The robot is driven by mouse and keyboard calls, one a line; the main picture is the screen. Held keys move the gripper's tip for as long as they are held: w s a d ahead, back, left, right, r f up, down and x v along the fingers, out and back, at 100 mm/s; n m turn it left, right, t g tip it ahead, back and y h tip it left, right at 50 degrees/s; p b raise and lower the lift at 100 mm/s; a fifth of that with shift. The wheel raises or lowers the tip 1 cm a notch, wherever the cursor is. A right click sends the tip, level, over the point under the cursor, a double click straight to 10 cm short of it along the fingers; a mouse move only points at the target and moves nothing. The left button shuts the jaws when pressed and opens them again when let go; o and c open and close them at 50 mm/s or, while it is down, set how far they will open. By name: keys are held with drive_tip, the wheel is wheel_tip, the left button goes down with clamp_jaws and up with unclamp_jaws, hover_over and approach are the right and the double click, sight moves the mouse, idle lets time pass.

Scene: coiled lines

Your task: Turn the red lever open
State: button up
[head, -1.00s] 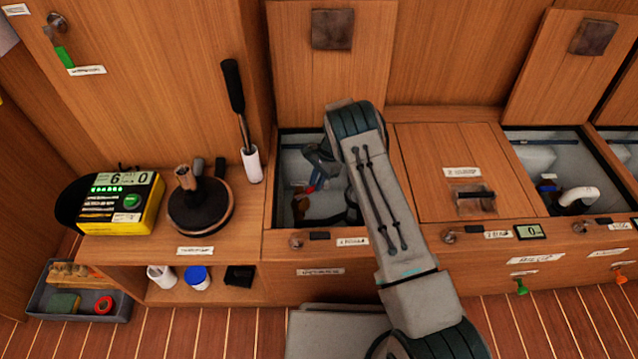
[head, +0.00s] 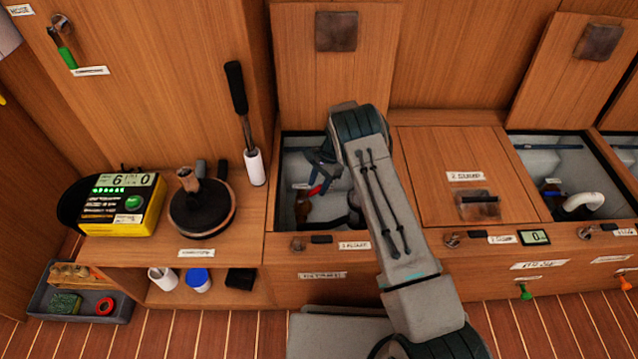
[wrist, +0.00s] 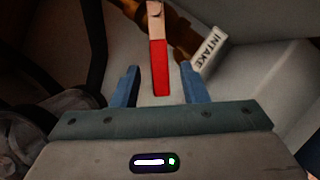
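The red lever (wrist: 160,70) stands in the wrist view with its red end between my two blue fingers. Its pale upper end meets a brown, bronze-like fitting (wrist: 183,38). My gripper (wrist: 160,76) is open, with a gap visible on each side of the lever. In the head view, my gripper (head: 322,172) reaches down into the open locker left of my arm. There the red lever (head: 315,190) shows only as a small red patch, partly hidden by the gripper.
A white tag reading INTAKE (wrist: 207,48) is beside the fitting. Dark hoses curve along the left of the wrist view. The locker walls (head: 288,172) surround my gripper closely. A closed lid (head: 455,150) lies to the right, and a raised lid (head: 345,75) stands behind.

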drive_tip(key=r+p, duration=0.1)
drive_tip(key=r, duration=0.1)
drive_tip(key=d+r+p, duration=0.1)
drive_tip(key=r+p, duration=0.1)
drive_tip(key=r, duration=0.1)
drive_tip(key=shift+r, duration=0.15)
drive_tip(key=s+d+r+p, duration=0.2)
drive_tip(key=d+r, duration=0.3)
drive_tip(key=d, duration=0.5)
drive_tip(key=shift+s+d+r+p, duration=0.2)
drive_tip(key=shift+s+r+p, duration=0.2)
drive_tip(key=shift+p, duration=0.4)
